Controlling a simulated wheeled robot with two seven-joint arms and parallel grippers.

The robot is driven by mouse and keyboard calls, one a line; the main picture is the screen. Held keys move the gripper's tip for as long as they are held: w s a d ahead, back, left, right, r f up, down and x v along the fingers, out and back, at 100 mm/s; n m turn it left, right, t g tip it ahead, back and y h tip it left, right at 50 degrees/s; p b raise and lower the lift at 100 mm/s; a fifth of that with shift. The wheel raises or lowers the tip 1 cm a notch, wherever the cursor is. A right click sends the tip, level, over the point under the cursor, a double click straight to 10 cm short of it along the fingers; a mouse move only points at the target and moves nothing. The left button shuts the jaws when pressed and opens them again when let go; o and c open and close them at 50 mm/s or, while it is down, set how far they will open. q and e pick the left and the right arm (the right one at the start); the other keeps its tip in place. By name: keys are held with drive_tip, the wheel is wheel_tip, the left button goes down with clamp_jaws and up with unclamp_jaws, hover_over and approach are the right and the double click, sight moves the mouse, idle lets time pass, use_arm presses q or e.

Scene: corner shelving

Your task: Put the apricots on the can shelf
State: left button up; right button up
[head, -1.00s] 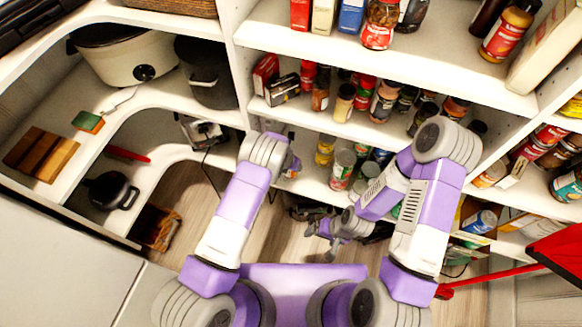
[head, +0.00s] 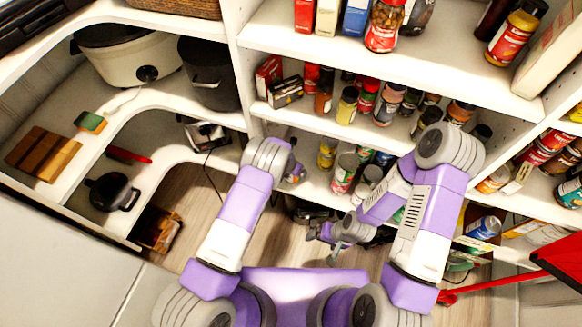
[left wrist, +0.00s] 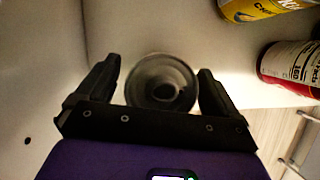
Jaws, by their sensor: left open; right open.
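I cannot tell which container holds the apricots. The can shelf (head: 310,188) is the low white shelf with cans, including a green-and-red can (head: 345,172). My left gripper (left wrist: 160,85) is open in the left wrist view, with a round grey can or jar top (left wrist: 162,82) between its fingers; I cannot tell whether they touch it. In the head view my left arm's wrist mostly hides that gripper at the shelf's left end. My right gripper (head: 335,240) is open and empty, low over the floor in front of the shelves.
Spice jars (head: 346,105) fill the shelf above. A red dustpan (head: 560,250) is at the right. Wooden floor (head: 185,200) shows at the lower left.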

use_arm(q)
drive_tip(key=p+v, duration=0.2)
drive_tip(key=v, duration=1)
drive_tip(key=s+a+f+m+g, duration=0.1)
drive_tip(key=s+a+f+m, duration=0.1)
drive_tip(key=s+a+m, duration=0.35)
drive_tip(key=s+a+f+m+g, duration=0.2)
drive_tip(key=s+a+m, duration=0.1)
drive_tip(key=s+m, duration=0.6)
drive_tip(key=s+d+r+m+h, duration=0.1)
drive_tip(key=s+r+m+h, duration=0.1)
drive_tip(key=s+m, duration=0.9)
drive_tip(key=shift+s+d+r+m, duration=0.15)
drive_tip(key=shift+s+d+m, duration=0.15)
drive_tip(key=shift+m, duration=0.95)
drive_tip(key=shift+r+p, duration=0.85)
drive_tip(key=shift+r, duration=0.15)
